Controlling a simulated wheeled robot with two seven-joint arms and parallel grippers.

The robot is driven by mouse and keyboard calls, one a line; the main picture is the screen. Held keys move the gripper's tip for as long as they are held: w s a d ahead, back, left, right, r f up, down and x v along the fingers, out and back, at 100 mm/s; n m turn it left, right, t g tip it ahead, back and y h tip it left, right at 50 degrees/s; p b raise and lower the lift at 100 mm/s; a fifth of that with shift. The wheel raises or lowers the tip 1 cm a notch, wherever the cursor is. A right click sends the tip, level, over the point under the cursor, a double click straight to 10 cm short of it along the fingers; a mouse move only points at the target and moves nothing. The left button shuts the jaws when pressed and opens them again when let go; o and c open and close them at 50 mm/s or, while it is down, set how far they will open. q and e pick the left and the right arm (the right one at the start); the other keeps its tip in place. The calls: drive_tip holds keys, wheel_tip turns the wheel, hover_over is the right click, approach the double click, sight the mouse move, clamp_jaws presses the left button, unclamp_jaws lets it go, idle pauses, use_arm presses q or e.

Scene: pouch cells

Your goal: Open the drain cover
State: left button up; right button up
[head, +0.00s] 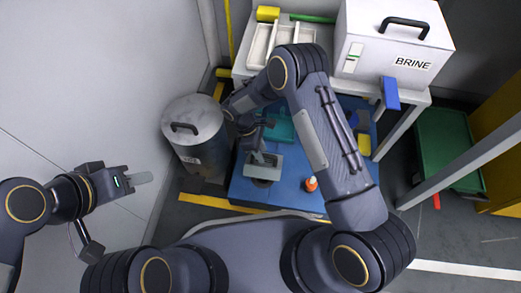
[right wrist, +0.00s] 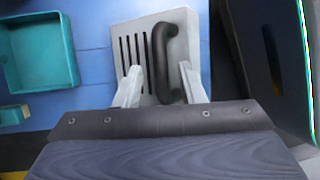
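The drain cover is a light grey slotted plate (right wrist: 131,43) with a black bar handle (right wrist: 163,50) in the right wrist view. In the head view I take the grey block (head: 262,168) on the blue surface to be it, partly hidden by my right gripper (head: 258,152). In the right wrist view my right gripper (right wrist: 160,80) has its two pale fingers apart, one on each side of the handle, with a visible gap on the left. The cover lies flat. My left gripper (head: 140,178) hangs at the left, away from it, and its finger gap does not show.
A teal tray (right wrist: 42,50) lies on the blue surface (head: 238,190) near the cover. A grey lidded bin (head: 197,135) stands left, and a white BRINE box (head: 385,50) is on the back table. A small orange-and-white item (head: 311,184) lies to the right.

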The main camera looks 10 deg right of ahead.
drive_tip(key=p+v, duration=0.3)
drive_tip(key=v, duration=0.4)
drive_tip(key=shift+a+r, duration=0.2)
drive_tip(key=shift+r, duration=0.15)
drive_tip(key=shift+w, duration=0.1)
drive_tip(key=shift+c, duration=0.5)
